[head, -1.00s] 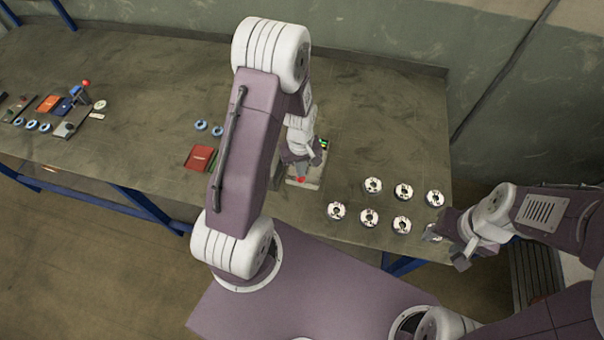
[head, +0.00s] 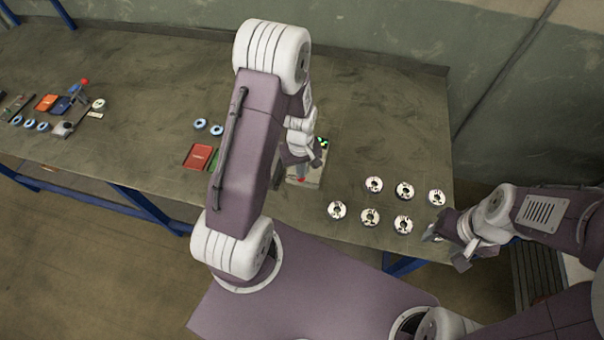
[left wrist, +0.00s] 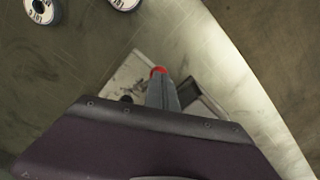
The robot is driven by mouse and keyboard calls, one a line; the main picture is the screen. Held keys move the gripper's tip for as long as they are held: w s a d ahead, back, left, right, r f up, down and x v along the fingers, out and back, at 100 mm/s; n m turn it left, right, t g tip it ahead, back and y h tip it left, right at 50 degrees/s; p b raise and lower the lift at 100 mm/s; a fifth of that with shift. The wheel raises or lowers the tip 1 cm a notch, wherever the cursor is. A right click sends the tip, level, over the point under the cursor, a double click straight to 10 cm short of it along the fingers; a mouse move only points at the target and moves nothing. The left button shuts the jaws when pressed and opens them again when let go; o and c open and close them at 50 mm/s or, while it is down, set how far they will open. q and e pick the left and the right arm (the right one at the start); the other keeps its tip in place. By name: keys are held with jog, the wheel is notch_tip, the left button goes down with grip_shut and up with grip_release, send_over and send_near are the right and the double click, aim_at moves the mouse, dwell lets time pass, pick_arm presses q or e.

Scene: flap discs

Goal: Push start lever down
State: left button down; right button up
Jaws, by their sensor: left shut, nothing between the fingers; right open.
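The start lever's red knob (head: 300,180) shows at the machine's near side, just below my left gripper (head: 302,168). The machine's pale base (head: 312,183) is partly hidden by my left arm. In the left wrist view the grey fingers (left wrist: 162,92) are shut with nothing between them. Their tips are at the red knob (left wrist: 158,71), which they partly cover; I cannot tell whether they touch. The lever's shaft is hidden. My right gripper (head: 446,249) is open and empty near the table's right front edge.
Several metallic flap discs (head: 370,216) lie in two rows right of the machine. A red booklet (head: 198,156) and blue rings (head: 217,130) lie to the left. Another red-knobbed device (head: 78,92) stands far left. The table's back (head: 380,100) is clear.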

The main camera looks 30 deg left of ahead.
pick_arm(q)
jog(key=shift+f+b, duration=0.65)
jog(key=shift+f, duration=0.3)
notch_tip(320, 180, up, 9)
jog(key=p, duration=0.8)
